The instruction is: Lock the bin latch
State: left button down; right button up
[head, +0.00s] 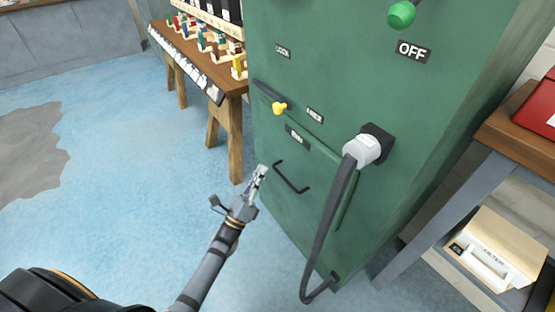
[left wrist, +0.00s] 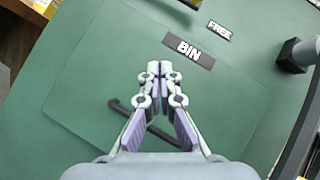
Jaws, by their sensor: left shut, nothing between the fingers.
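The bin latch shows in the head view as a yellow knob (head: 280,108) on the green cabinet, just left of the FREE label (head: 315,115) and below the LOCK label (head: 283,51). The BIN label (head: 297,134) is under it, above a black bin handle (head: 291,178). My left gripper (head: 262,170) is shut and empty, left of the handle and below the knob, apart from the knob. In the left wrist view the shut fingertips (left wrist: 160,68) are just left of the BIN label (left wrist: 188,50), with the handle (left wrist: 150,122) partly hidden behind the fingers. My right gripper is not in view.
A green knob (head: 401,14) and an OFF label are higher up. A wooden bench (head: 233,115) stands to the left, a shelf to the right. Blue floor at left is clear.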

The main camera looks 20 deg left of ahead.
pick_arm(q)
jog(key=s+r+m+h, duration=0.1)
jog(key=m, duration=0.1)
jog(key=s+d+r+m+h, duration=0.1)
jog(key=m, duration=0.1)
jog(key=shift+d+r+t+h+b, duration=0.15)
jog(key=shift+r+t+h+b, duration=0.15)
jog(key=shift+r+t+b, duration=0.1)
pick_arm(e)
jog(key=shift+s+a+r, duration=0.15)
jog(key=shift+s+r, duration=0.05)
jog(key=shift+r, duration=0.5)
pick_arm(q)
jog(key=s+a+r+x, duration=0.1)
jog(key=r+x, duration=0.1)
jog(key=x, duration=1)
jog(key=shift+w+a+r+p, duration=0.15)
jog(key=shift+a+r+p, duration=0.05)
jog(key=shift+a+p, duration=0.1)
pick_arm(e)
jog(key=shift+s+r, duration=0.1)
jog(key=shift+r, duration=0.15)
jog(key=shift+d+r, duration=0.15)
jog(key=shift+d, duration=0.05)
